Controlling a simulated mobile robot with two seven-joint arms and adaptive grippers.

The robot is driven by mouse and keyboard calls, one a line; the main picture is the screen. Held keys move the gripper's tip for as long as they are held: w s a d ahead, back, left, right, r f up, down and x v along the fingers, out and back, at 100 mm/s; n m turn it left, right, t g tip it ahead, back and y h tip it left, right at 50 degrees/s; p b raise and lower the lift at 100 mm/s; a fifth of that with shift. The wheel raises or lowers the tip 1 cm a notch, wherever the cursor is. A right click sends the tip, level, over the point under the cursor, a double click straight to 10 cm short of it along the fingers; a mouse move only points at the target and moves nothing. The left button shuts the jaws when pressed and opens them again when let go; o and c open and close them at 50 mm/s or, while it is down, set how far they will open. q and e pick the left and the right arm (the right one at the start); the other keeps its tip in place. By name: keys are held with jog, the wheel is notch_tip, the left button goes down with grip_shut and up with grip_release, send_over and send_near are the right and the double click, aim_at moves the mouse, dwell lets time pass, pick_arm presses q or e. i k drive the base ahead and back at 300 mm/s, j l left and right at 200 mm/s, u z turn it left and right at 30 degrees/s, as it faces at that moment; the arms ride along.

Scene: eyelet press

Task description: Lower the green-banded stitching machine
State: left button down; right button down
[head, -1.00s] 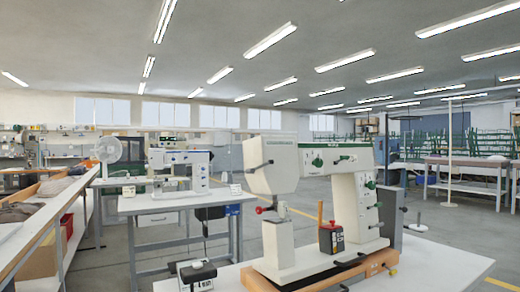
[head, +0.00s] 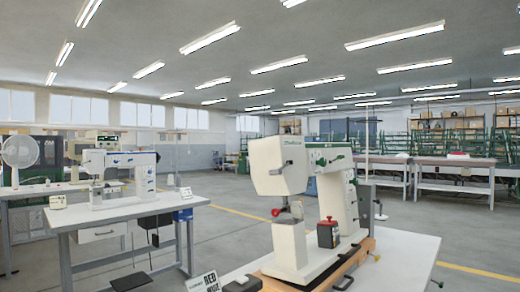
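The green-banded stitching machine (head: 345,205) stands upright on a white table (head: 405,255) right of centre in the head view. Its green band (head: 330,154) runs along the upper arm. Its white head (head: 278,166) faces me, with a small red knob (head: 276,212) below it. An orange-brown base board (head: 362,249) lies under it. A dark box with a red top (head: 327,232) is beside its column. Neither of my grippers is in view.
A blue-marked sewing machine (head: 120,170) stands on another table (head: 150,208) at left. A white fan (head: 20,152) is at far left. A sign card (head: 204,284) is at the near table's edge. Open grey floor (head: 245,225) lies between the tables.

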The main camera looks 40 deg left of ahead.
aim_at(298, 261)
jog(key=j+z, duration=0.2)
jog(key=j, duration=0.55)
jog(key=k+j+z, duration=0.1)
jog(key=j+z, duration=0.15)
jog(key=j, duration=0.45)
jog(key=k+j+z, duration=0.1)
jog(key=j+z, duration=0.3)
jog(key=j, duration=1.05)
